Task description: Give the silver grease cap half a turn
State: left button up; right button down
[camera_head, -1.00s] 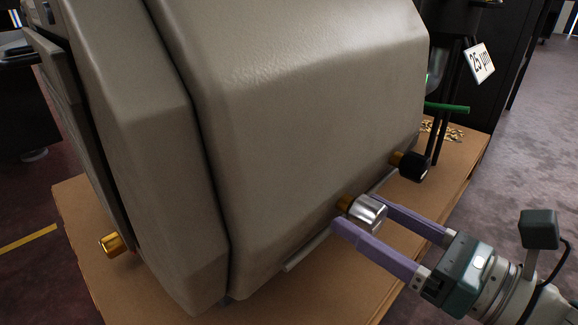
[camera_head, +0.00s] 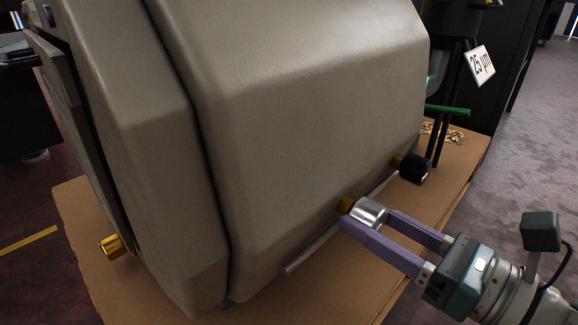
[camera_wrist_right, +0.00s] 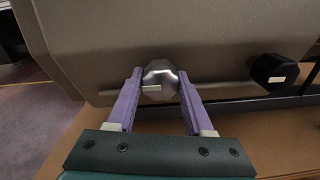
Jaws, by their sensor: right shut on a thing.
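The silver grease cap (camera_head: 369,213) sits on a brass fitting (camera_head: 346,204) low on the side of the grey-beige machine housing (camera_head: 300,110). My right gripper (camera_head: 364,222) is shut on the cap, with one purple finger on each side of it. In the right wrist view the cap (camera_wrist_right: 160,80) shows faceted between the two fingertips (camera_wrist_right: 159,78), with a pale mark at its lower left. My left gripper is not in the head view.
A black knob (camera_head: 414,168) on a brass stem is further along the same side; it also shows in the right wrist view (camera_wrist_right: 273,69). Another brass fitting (camera_head: 112,246) is at the left. A cardboard-brown tabletop (camera_head: 350,285) lies under the machine, with brass bits (camera_head: 445,132) behind.

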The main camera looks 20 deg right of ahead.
jog(key=shift+m, duration=0.4)
